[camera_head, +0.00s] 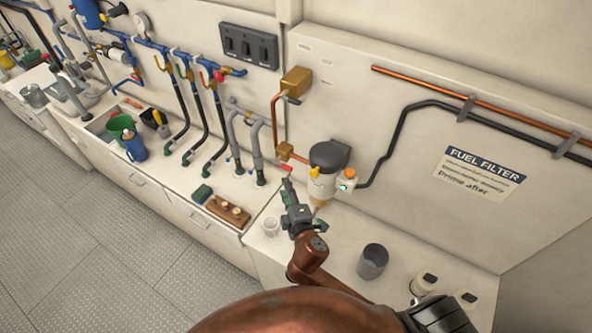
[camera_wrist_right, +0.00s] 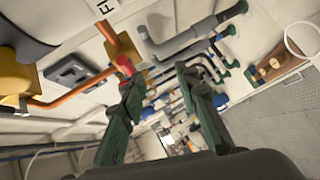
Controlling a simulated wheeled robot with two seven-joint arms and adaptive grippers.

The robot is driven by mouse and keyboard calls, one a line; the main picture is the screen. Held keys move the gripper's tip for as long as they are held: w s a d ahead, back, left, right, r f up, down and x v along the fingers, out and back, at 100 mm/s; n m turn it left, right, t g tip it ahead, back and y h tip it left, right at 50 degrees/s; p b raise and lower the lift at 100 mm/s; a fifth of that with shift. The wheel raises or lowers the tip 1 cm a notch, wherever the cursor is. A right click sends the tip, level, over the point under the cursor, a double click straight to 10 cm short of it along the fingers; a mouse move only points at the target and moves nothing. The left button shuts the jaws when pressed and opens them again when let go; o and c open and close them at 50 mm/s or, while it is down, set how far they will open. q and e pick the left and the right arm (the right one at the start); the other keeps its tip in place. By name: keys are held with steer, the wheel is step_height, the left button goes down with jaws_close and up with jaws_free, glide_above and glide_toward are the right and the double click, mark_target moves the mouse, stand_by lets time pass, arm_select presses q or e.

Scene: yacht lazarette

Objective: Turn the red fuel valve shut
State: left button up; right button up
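The red valve handle (camera_head: 286,168) shows just below a small brass fitting (camera_head: 284,151) on the copper fuel pipe, left of the fuel filter (camera_head: 322,184). My right gripper (camera_head: 288,184) reaches up to it from below, its tip very close. In the right wrist view, my right gripper (camera_wrist_right: 160,84) has its two fingers spread with nothing between them. The red handle (camera_wrist_right: 124,64) is just past the left finger's tip, not between the fingers; I cannot tell if they touch. The brass fitting (camera_wrist_right: 121,38) is behind it. My left gripper is out of view.
Grey hoses (camera_head: 255,145) rise close left of the valve. A wooden block with knobs (camera_head: 228,211), a white cup (camera_head: 270,226) and a grey cup (camera_head: 373,261) stand on the counter. A brass box (camera_head: 296,82) is above. A "FUEL FILTER" label (camera_head: 478,174) is at right.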

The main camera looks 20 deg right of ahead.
mark_target(287, 166)
steer(key=shift+t+h, duration=0.3)
steer(key=shift+t, duration=0.1)
steer(key=w+d+r, duration=0.1)
steer(key=w, duration=0.1)
steer(key=w+r, duration=0.1)
steer(key=w+d+r+p, duration=0.1)
steer(key=w, duration=0.1)
steer(key=shift+w+d+r, duration=0.1)
steer(key=shift+w+d, duration=0.2)
steer(key=shift+d, duration=0.05)
steer(key=shift+w+f, duration=0.2)
steer(key=shift+w, duration=0.55)
steer(key=shift+c, duration=0.3)
jaws_close()
steer(key=shift+d, duration=0.15)
